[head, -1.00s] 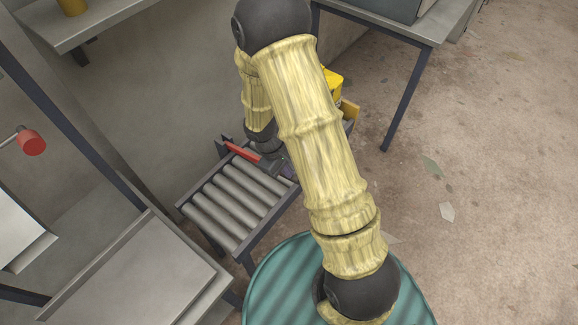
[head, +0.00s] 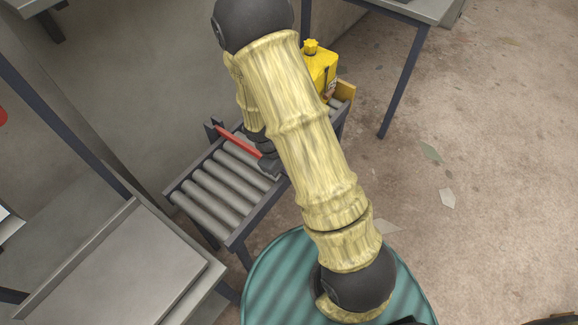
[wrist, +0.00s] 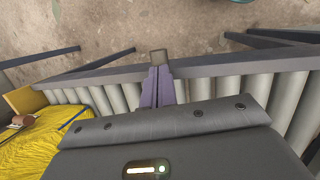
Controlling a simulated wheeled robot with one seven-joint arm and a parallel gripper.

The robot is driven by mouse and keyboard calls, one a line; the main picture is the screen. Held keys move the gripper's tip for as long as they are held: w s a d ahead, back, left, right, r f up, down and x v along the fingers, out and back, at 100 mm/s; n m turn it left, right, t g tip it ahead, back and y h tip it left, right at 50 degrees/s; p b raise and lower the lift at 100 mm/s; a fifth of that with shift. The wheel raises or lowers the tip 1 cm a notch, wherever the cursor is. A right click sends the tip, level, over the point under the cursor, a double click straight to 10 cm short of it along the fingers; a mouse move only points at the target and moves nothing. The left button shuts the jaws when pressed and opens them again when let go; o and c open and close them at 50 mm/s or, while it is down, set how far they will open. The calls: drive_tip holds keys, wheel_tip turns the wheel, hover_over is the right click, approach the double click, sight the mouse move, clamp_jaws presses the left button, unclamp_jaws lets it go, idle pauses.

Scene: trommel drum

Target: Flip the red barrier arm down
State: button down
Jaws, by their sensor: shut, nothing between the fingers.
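The red barrier arm (head: 238,142) shows as a thin red bar in the head view. It runs across the roller conveyor from a dark post at the far side toward the near rail and looks roughly level, though its height above the rollers is hard to judge. My gripper sits at its near end in the head view, mostly hidden behind my arm. In the wrist view my gripper (wrist: 163,84) has its purple fingers together and empty, pointing at the conveyor's side rail. A small grey block (wrist: 158,57) shows at the fingertips; contact is unclear. The red bar is not visible there.
A yellow canister (head: 320,66) stands at the conveyor's far end and also shows in the wrist view (wrist: 55,145). The conveyor rollers (head: 212,193) are bare on the near side. A teal drum (head: 275,285) is below my arm. Floor at right is open.

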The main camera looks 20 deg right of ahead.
drive_tip(key=shift+s+f, duration=0.35)
drive_tip(key=shift+f, duration=0.1)
drive_tip(key=shift+r+p, duration=0.4)
drive_tip(key=shift+r, duration=0.1)
drive_tip(key=s+d+p+v, duration=0.1)
drive_tip(key=p+v, duration=0.3)
drive_tip(key=v, duration=0.9)
drive_tip(key=shift+s+d+r, duration=0.35)
drive_tip(key=shift+s+r, duration=0.05)
drive_tip(key=shift+r, duration=0.2)
drive_tip(key=shift+r, duration=0.1)
drive_tip(key=s+d+r+m+t+y+p, duration=0.1)
drive_tip(key=s+r+m+p, duration=0.1)
drive_tip(key=r+p, duration=0.4)
drive_tip(key=s+d+r+m+t+y+p, duration=0.1)
drive_tip(key=r+m+p, duration=0.4)
drive_tip(key=r, duration=1.1)
drive_tip(key=shift+s+t+y+p, duration=0.6)
drive_tip(key=shift+s+y+p, duration=0.1)
drive_tip(key=shift+s+p, duration=0.35)
